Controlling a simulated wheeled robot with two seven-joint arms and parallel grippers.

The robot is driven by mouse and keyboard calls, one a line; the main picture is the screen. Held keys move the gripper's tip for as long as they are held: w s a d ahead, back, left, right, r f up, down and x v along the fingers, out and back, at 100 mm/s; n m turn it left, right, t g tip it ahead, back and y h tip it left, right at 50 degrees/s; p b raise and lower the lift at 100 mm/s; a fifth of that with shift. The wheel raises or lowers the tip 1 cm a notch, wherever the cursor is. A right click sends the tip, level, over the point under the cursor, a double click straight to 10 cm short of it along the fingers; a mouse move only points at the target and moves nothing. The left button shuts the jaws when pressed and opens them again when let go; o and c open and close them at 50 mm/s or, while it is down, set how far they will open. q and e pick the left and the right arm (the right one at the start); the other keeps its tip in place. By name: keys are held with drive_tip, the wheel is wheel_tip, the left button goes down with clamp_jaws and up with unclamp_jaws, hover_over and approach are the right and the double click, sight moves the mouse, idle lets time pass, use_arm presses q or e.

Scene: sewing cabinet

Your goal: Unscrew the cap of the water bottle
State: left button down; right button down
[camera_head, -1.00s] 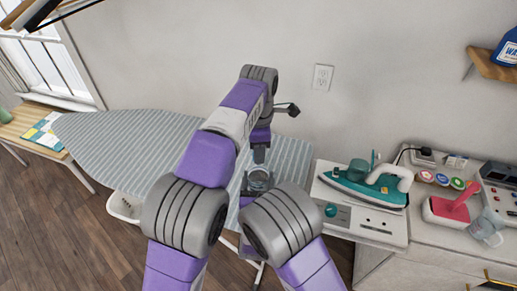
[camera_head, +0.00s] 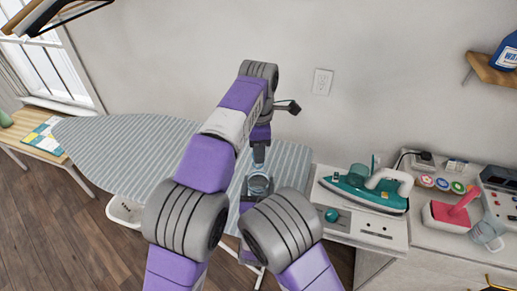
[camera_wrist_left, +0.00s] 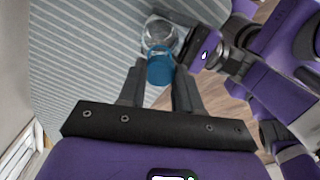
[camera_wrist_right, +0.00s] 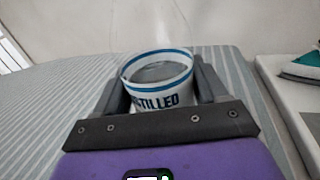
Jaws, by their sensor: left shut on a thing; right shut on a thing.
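The clear water bottle (camera_head: 259,186) is at the right end of the striped ironing board. Its blue cap (camera_wrist_left: 160,70) sits between the fingers of my left gripper (camera_wrist_left: 160,85), which is shut on it. In the head view my left gripper (camera_head: 259,155) reaches down from above. My right gripper (camera_wrist_right: 163,85) is shut around the bottle's body, and the label (camera_wrist_right: 160,98) with blue bands and part of the word "DISTILLED" shows between its fingers. In the head view my arms largely hide the right gripper. I cannot tell how loose the cap is.
The ironing board (camera_head: 110,150) is bare to the left. A teal iron (camera_head: 367,188) stands on a white machine (camera_head: 362,217) just right of the bottle. A pink object (camera_head: 452,214) and a clear jug (camera_head: 487,234) are on the cabinet further right.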

use_arm(q)
drive_tip(key=shift+r, duration=2)
use_arm(e)
unclamp_jaws()
